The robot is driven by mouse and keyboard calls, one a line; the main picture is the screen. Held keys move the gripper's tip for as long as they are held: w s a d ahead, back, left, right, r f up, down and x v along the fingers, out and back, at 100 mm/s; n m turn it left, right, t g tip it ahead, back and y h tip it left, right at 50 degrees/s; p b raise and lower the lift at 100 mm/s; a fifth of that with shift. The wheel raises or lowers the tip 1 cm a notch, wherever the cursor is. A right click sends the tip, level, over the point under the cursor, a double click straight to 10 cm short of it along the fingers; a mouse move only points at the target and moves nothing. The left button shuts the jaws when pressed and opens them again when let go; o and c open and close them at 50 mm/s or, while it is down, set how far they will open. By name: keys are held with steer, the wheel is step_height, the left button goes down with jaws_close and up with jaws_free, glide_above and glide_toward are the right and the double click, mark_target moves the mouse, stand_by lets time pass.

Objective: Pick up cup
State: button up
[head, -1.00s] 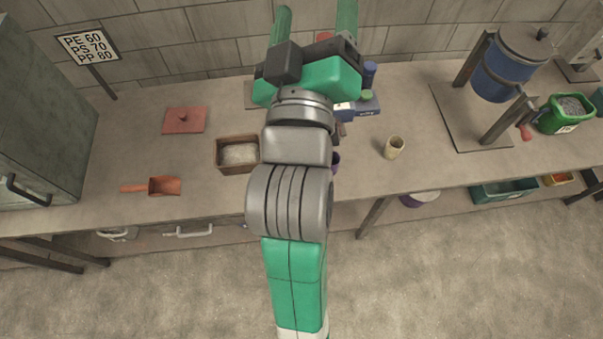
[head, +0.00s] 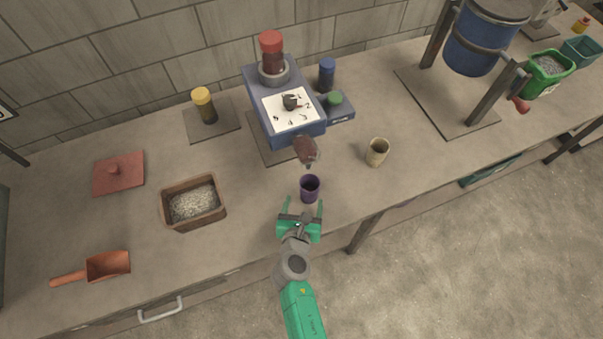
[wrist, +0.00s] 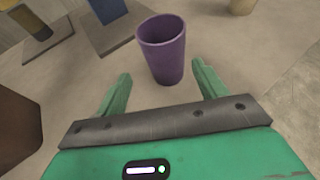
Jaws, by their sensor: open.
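A small purple cup (head: 310,188) stands upright on the bench near its front edge. In the wrist view the cup (wrist: 164,52) is just ahead of my gripper, roughly centred between the fingers. My gripper (head: 304,208) has green fingers, which are apart with nothing between them. The same open fingers show in the wrist view (wrist: 160,82), short of the cup. A second, beige cup (head: 377,152) stands upright to the right of the purple one. I cannot tell whether any finger touches the purple cup.
A brown, beak-shaped part (head: 306,150) is just behind the purple cup, by a blue machine (head: 312,136) with a dial. A wooden box of pellets (head: 168,212) and an orange scoop (head: 108,266) are at left. Bare bench lies between the box and the purple cup.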

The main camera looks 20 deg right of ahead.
mark_target(311, 184)
steer(key=shift+d, duration=0.1)
steer(key=shift+w+d+f+b, duration=0.2)
steer(key=shift+f+b, duration=0.05)
steer(key=shift+b, duration=0.1)
steer(key=shift+w+d+f, duration=0.15)
steer(key=shift+w+d, duration=0.3)
steer(key=shift+w, duration=0.15)
steer(key=shift+w+d+f+b, duration=0.15)
steer(key=shift+w+f+b, duration=0.1)
steer(key=shift+b, duration=0.2)
steer(key=b+x, duration=0.2)
steer(key=x, duration=0.2)
steer(key=shift+w+d, duration=0.1)
steer(key=shift+d, duration=0.15)
steer(key=shift+r, duration=0.1)
steer(key=c, duration=1.1)
